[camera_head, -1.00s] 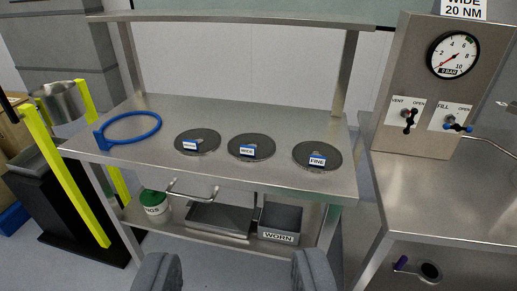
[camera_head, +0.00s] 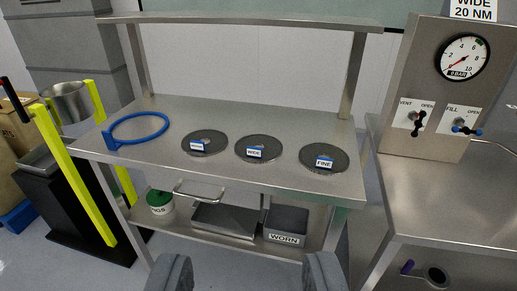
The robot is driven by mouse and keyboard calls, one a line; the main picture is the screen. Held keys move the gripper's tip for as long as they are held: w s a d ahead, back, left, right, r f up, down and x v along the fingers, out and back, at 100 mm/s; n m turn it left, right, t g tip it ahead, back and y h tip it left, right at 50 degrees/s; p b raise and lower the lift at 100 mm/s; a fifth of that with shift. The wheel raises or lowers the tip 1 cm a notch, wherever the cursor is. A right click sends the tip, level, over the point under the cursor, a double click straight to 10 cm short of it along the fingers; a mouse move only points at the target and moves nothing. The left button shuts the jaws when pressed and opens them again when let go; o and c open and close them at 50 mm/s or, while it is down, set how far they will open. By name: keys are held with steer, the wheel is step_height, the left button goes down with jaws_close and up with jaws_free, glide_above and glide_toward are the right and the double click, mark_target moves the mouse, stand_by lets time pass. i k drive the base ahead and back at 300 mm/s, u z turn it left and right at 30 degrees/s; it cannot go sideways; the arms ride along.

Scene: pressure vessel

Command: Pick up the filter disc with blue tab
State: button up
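Three dark round filter discs lie flat in a row on the steel table. The left disc (camera_head: 204,136) has a small tab whose label is too small to read. The middle disc (camera_head: 259,142) has a tab marked WIDE, and the right disc (camera_head: 324,150) one marked FINE. All three tabs look white with blue. A blue ring (camera_head: 165,120) with a blue block lies at the table's left. My gripper (camera_head: 246,274) is open and empty at the bottom edge, its two grey fingers far apart, in front of the table and clear of the discs.
The steel table (camera_head: 290,183) has a raised back shelf (camera_head: 250,20). Its lower shelf holds a WORN bin (camera_head: 286,223), a tray (camera_head: 225,220) and a green-lidded pot (camera_head: 160,203). A gauge panel (camera_head: 440,90) stands right; yellow bars (camera_head: 75,175) stand left.

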mark_target(244, 149)
steer(key=z, duration=1.95)
steer(key=k, duration=1.15)
steer(key=u, duration=1.5)
steer(key=i, duration=1.65)
steer(key=z, duration=0.05)
